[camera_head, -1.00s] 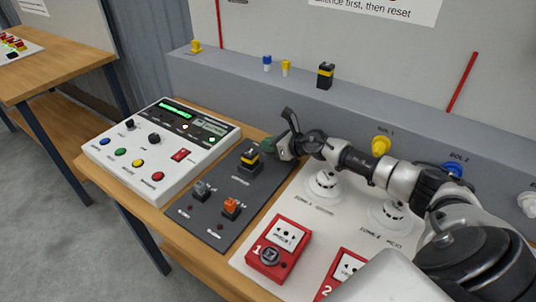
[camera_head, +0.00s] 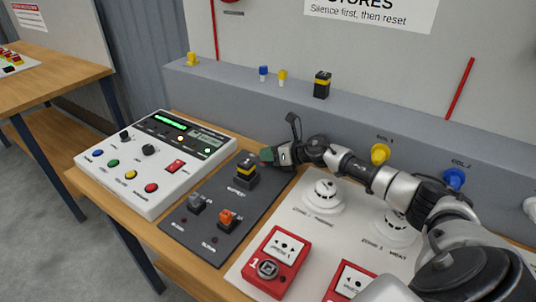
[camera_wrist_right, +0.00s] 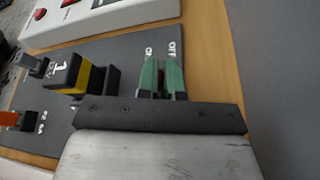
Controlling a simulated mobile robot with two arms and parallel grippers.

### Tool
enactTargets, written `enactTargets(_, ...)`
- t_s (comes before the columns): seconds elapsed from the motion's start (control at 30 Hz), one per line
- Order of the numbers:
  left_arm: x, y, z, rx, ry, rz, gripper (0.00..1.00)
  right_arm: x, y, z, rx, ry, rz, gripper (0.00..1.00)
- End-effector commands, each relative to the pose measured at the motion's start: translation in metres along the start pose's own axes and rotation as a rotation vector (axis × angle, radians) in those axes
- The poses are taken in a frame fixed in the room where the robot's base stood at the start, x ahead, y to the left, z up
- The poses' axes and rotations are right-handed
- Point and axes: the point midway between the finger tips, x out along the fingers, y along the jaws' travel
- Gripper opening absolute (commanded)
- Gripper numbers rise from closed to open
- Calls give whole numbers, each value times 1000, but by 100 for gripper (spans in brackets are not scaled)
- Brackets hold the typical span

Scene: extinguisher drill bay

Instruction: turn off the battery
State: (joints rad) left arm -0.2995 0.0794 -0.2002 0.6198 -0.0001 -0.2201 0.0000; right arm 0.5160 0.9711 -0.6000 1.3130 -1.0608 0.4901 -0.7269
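My left gripper is out of view.
A grey (camera_head: 197,203) and an orange switch (camera_head: 228,217) share the panel. A white control box (camera_head: 160,190) stands left. A white board with detectors (camera_head: 323,196) and red call points (camera_head: 276,262) lies right, under my right arm. A grey ledge (camera_head: 350,115) runs behind.

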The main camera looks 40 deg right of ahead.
Motion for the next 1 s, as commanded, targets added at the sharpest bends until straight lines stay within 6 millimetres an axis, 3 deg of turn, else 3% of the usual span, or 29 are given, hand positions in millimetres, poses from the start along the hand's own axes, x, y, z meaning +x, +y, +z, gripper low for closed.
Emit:
enactTargets(0.03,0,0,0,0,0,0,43,0,0,0,2,1,0,12)
enactTargets(0.17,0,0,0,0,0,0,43,0,0,0,1,0,0,32)
enactTargets(0.47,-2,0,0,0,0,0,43,-1,1,2,0,0,0,32)
enactTargets(0.77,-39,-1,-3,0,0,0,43,-16,16,39,-1,0,-1,32)
enactTargets(1.0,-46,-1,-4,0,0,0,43,-70,21,41,-1,6,-3,32)
